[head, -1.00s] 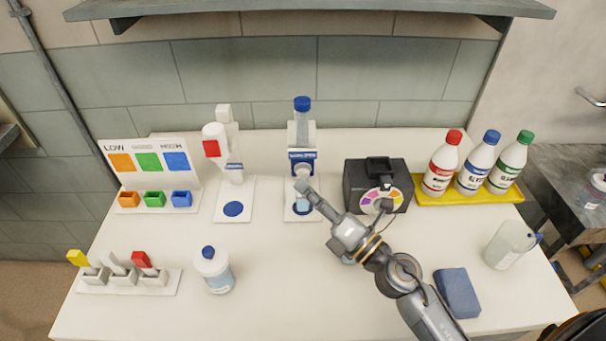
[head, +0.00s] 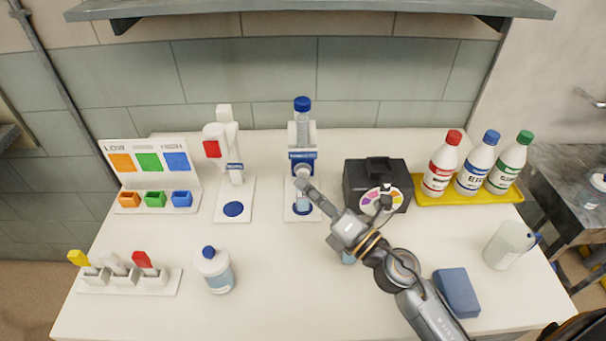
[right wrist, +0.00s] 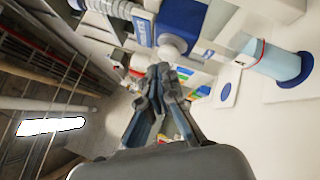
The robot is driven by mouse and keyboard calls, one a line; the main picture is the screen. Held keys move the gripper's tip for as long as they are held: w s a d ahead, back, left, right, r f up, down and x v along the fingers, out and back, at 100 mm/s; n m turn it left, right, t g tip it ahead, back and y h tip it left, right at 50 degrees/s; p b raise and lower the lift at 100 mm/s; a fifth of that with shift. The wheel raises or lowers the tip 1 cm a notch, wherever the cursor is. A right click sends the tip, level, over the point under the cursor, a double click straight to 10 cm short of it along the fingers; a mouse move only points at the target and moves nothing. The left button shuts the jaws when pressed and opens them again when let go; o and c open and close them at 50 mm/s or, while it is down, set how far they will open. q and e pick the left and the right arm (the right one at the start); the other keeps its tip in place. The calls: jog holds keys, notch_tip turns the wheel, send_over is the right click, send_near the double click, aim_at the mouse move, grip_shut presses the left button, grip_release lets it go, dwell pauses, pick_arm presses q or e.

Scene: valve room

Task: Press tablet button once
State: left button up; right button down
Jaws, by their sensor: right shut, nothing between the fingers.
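The tablet dispenser (head: 303,135) stands at the back middle of the table, with a blue-capped clear tube, a blue block and a white base. Its white round button (head: 303,172) faces the front; it also shows in the right wrist view (right wrist: 172,46). A small light-blue cup (head: 303,202) stands on the base below; it shows as a light-blue cylinder in the right wrist view (right wrist: 280,65). My right gripper (head: 302,185) is shut and empty, its tips just below and in front of the button. I cannot tell whether they touch. My left gripper is not in view.
A black box with a colour wheel (head: 381,200) stands close right of my gripper. A red-marked dispenser (head: 216,147) stands to the left. Bottles stand on a yellow tray (head: 470,194) at right. A white bottle (head: 214,272) and a blue block (head: 457,292) are at front.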

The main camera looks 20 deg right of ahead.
jog(key=shift+w+d, duration=0.15)
jog(key=shift+w, duration=0.45)
dwell(0.7)
jog(key=shift+s+f, duration=0.15)
dwell(0.3)
jog(key=shift+s+a+f, duration=0.1)
jog(key=shift+s+a, duration=0.1)
jog(key=shift+s, duration=0.55)
jog(key=s, duration=0.2)
jog(key=s+a+b, duration=0.1)
jog(key=s, duration=0.1)
jog(key=shift+s+a, duration=0.2)
jog(key=shift+s, duration=0.2)
dwell(0.5)
